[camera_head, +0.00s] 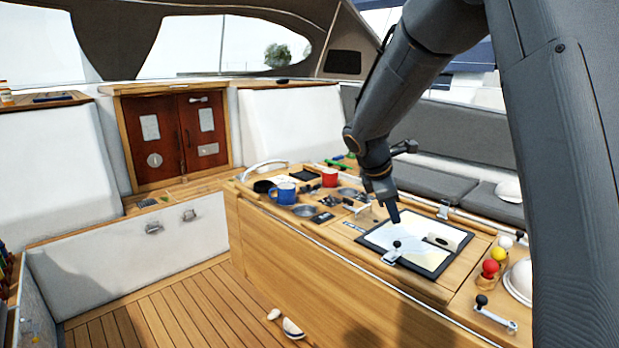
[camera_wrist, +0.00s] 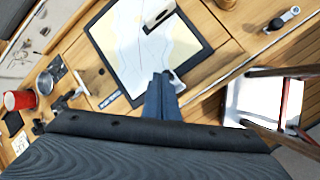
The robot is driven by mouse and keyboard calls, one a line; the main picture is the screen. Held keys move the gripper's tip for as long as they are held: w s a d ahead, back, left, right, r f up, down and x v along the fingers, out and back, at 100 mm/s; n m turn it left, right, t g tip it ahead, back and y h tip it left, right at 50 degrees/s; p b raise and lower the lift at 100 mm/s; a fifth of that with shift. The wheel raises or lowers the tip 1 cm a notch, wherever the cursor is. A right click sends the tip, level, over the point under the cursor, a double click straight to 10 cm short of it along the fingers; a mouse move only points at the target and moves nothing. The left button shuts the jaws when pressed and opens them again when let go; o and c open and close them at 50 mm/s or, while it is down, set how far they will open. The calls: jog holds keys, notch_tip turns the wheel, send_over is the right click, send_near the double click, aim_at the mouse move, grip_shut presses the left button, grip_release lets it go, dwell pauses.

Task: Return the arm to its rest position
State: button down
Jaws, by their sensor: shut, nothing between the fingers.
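My gripper (camera_head: 394,217) hangs at the end of my dark grey arm, above the chart board on the cockpit table. In the wrist view the fingers of my gripper (camera_wrist: 162,77) are together, with nothing between them. The chart board (camera_head: 455,237) has a dark frame and a pale chart; it also shows in the wrist view (camera_wrist: 127,38). Whether the fingertips touch the board cannot be told. My upper arm hides part of the right side in the head view.
A blue mug (camera_head: 283,192) and a red mug (camera_head: 330,178) stand on the table's left part. Red and yellow balls (camera_head: 490,267) and a winch handle (camera_head: 496,312) sit at its right end. White objects (camera_head: 291,327) lie on the slatted floor. Grey cushions (camera_head: 436,183) line the far bench.

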jog(key=s+a+f+m+y, duration=0.1)
jog(key=s+f+m, duration=0.3)
jog(key=s, duration=0.4)
jog(key=s+a+f+m+g+y+b, duration=0.1)
jog(key=s+a+f+m+y, duration=0.1)
jog(key=s+m, duration=0.5)
jog(key=s+a+f+m+y+b, duration=0.1)
jog(key=s+a+f+m, duration=0.2)
jog(key=s, duration=0.8)
notch_tip(320, 180, down, 3)
jog(key=m, duration=0.2)
jog(key=shift+s+m+y, duration=0.2)
jog(key=shift+m+y, duration=0.1)
jog(key=shift+y, duration=0.1)
jog(key=shift+a, duration=0.1)
